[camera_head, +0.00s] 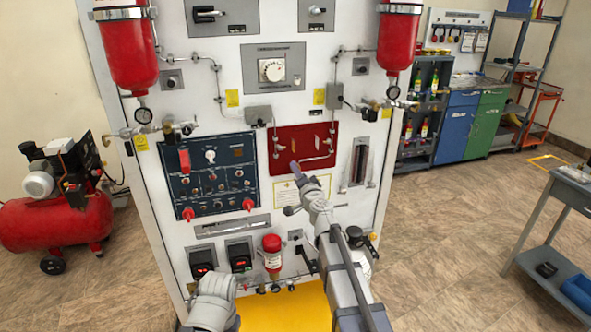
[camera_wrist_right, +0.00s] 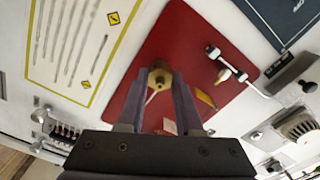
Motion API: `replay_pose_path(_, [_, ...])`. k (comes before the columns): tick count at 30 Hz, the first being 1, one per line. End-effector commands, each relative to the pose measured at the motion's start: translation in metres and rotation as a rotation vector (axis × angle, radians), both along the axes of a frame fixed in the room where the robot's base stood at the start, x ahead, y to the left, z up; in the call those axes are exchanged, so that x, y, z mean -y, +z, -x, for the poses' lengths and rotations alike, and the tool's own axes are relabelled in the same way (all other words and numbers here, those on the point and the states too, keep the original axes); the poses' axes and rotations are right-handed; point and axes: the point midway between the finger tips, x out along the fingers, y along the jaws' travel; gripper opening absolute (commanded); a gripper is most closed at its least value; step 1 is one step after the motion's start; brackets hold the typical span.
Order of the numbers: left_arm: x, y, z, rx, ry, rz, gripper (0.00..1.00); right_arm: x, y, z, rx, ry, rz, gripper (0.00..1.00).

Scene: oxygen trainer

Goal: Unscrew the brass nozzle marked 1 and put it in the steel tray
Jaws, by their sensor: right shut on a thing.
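The brass nozzle (camera_wrist_right: 160,77) shows in the right wrist view in front of the red panel (camera_wrist_right: 190,35). My right gripper (camera_wrist_right: 164,88) is shut on it, one finger on each side. I cannot tell whether the nozzle still touches its fitting, and no number 1 is readable. In the head view my right gripper (camera_head: 295,167) is at the lower part of the red panel (camera_head: 316,133), and the nozzle is too small to make out. My left arm shows at the bottom, but its gripper is not visible. I cannot pick out the steel tray.
A second fitting (camera_wrist_right: 223,74) with a thin pipe is beside the nozzle. Red cylinders (camera_head: 400,40), a blue control panel (camera_head: 215,175) and a small red bottle (camera_head: 272,254) surround the work area. A grey cart (camera_head: 565,205) stands at the right, with open floor before it.

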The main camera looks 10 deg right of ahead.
Motion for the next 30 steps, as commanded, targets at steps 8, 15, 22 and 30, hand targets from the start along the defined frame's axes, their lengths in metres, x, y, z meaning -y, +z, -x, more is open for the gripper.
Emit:
replay_pose_path(8, [0.0,-0.0002,0.0,0.0,0.0,0.0,0.0,-0.0007,-0.0003,0.0006,0.001,0.001,0.021,0.0])
replay_pose_path(15, [0.0,-0.0003,0.0,0.0,0.0,0.0,0.0,-0.0008,-0.0003,0.0008,0.009,0.002,0.253,0.0])
replay_pose_path(22, [0.0,-0.0003,0.0,0.0,0.0,0.0,0.0,-0.0008,-0.0003,0.0008,0.011,0.002,0.302,0.0])
replay_pose_path(30, [0.0,-0.0004,0.0,0.0,0.0,0.0,0.0,-0.0009,-0.0004,0.001,0.013,0.002,0.382,0.0])
